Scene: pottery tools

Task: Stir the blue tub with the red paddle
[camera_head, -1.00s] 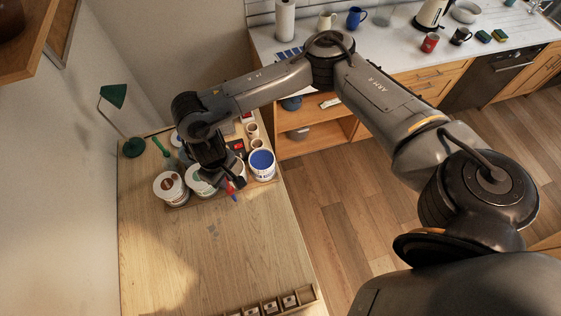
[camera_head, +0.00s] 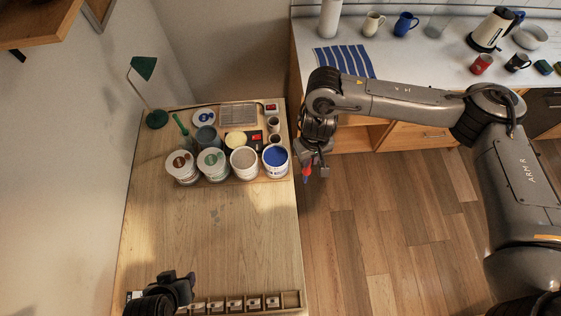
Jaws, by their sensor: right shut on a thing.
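The blue tub (camera_head: 275,163) is a white tub with blue contents, at the right end of a row of tubs on the wooden table. My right gripper (camera_head: 313,168) is just right of it, beyond the table's right edge in the picture. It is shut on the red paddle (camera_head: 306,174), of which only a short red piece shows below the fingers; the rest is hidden. My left gripper (camera_head: 178,287) is at the table's front left, seen from above, and its fingers are not clear.
Other tubs (camera_head: 244,163) stand left of the blue one, with small cups (camera_head: 274,124) behind. A compartment rack (camera_head: 291,299) lies along the front edge. A green lamp (camera_head: 143,68) stands back left. The table's middle is clear.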

